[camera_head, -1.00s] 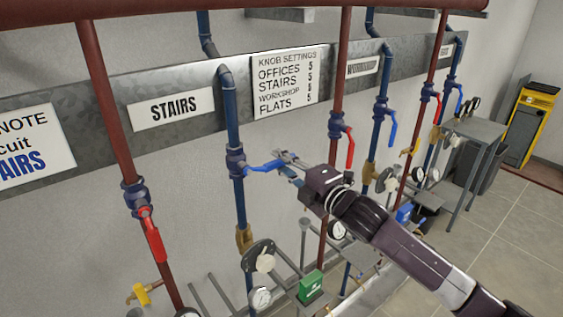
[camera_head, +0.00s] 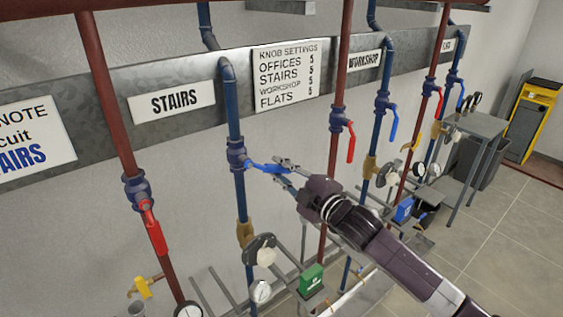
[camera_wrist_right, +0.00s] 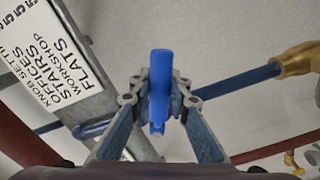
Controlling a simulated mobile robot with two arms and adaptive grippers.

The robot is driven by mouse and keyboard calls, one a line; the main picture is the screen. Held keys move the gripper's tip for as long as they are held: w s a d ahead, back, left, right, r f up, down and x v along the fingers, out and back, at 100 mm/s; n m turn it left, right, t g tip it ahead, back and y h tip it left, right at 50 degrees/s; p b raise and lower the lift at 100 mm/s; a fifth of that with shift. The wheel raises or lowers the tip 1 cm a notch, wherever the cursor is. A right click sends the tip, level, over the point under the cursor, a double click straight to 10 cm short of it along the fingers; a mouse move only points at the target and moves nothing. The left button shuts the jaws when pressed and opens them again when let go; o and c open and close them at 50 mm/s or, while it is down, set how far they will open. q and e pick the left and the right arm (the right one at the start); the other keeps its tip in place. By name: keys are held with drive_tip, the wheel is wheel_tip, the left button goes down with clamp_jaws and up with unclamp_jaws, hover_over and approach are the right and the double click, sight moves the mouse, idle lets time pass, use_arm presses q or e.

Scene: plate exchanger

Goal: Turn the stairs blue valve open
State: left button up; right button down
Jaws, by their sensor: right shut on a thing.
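The stairs blue valve (camera_head: 237,155) sits on the blue pipe just right of the STAIRS sign (camera_head: 174,101). Its blue lever handle (camera_head: 268,168) sticks out to the right, almost level and tilted slightly down, across the pipe. My right gripper (camera_head: 284,172) is shut on the outer part of this handle. In the right wrist view the handle (camera_wrist_right: 160,85) stands between the two fingertips, with a finger on each side. My left gripper is not in view.
A red pipe with a red-handled valve (camera_head: 152,228) stands to the left. Another red-handled valve (camera_head: 350,140) and a blue-handled one (camera_head: 392,122) stand to the right. Gauges and a green box (camera_head: 311,281) sit below. Open floor lies at the lower right.

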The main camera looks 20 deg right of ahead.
drive_tip(key=shift+s+a+f+m+p, duration=0.6)
drive_tip(key=shift+a+m, duration=0.65)
drive_tip(key=shift+m, duration=0.9)
drive_tip(key=shift+s+a+f+m+p, duration=0.35)
drive_tip(key=shift+a+f+m+p, duration=0.3)
drive_tip(key=shift+a+f+m, duration=1.1)
drive_tip(key=shift+s+a+f+m+p, duration=0.25)
drive_tip(key=shift+s+a+m+p, duration=0.35)
drive_tip(key=shift+m, duration=2)
drive_tip(key=shift+w+a, duration=0.15)
drive_tip(key=shift+a, duration=0.1)
drive_tip(key=c, duration=1.8)
unclamp_jaws()
drive_tip(key=shift+o, duration=0.2)
drive_tip(key=shift+r, duration=0.1)
drive_tip(key=v, duration=1.2)
